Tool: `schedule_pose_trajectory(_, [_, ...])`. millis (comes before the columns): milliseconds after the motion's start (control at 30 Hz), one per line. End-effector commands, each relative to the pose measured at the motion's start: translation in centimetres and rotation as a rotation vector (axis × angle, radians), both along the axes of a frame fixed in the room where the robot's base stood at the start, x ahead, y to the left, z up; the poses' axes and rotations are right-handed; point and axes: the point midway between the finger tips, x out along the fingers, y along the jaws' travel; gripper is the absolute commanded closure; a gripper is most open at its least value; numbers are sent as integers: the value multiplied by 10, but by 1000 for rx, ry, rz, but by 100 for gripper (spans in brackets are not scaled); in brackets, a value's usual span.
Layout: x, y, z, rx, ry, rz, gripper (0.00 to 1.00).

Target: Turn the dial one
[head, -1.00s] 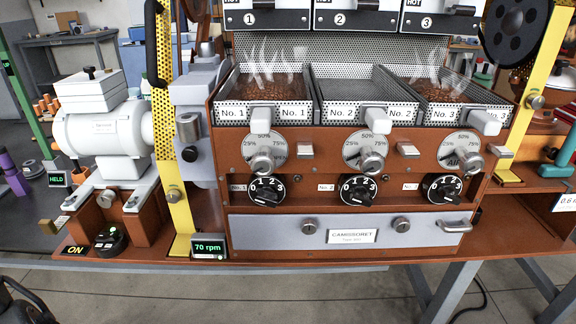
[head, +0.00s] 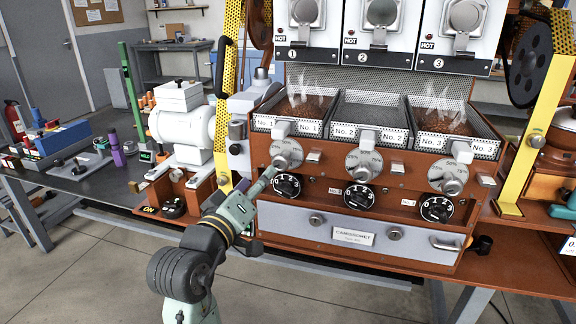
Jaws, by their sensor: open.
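The black dial of station No. 1 (head: 287,186), marked 0 to 3, is at the left of the row on the brown front panel. Its exact setting is too small to read. A grey percentage dial (head: 287,153) sits just above it. My gripper (head: 270,176) is at the panel's left edge, just left of the black dial and below the grey one. It is open, with nothing seen in it. I cannot tell whether it touches the dial. My arm hides the No. 1 label and part of the lower left panel.
The black dials of stations two (head: 360,198) and three (head: 436,209) lie to the right. A yellow post (head: 229,100) stands left of the roaster. A grey drawer (head: 345,232) is below the dials. The floor in front is clear.

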Motion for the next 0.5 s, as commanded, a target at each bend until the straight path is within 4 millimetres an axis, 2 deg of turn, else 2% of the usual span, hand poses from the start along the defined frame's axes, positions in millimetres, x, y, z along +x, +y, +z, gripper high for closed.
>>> schedule_pose_trajectory(133, [4, -9, -4, -6, 22, -25, 48])
schedule_pose_trajectory(233, [15, -14, -3, -6, 22, -25, 48])
schedule_pose_trajectory(500, [62, -34, -1, -5, 21, -23, 48])
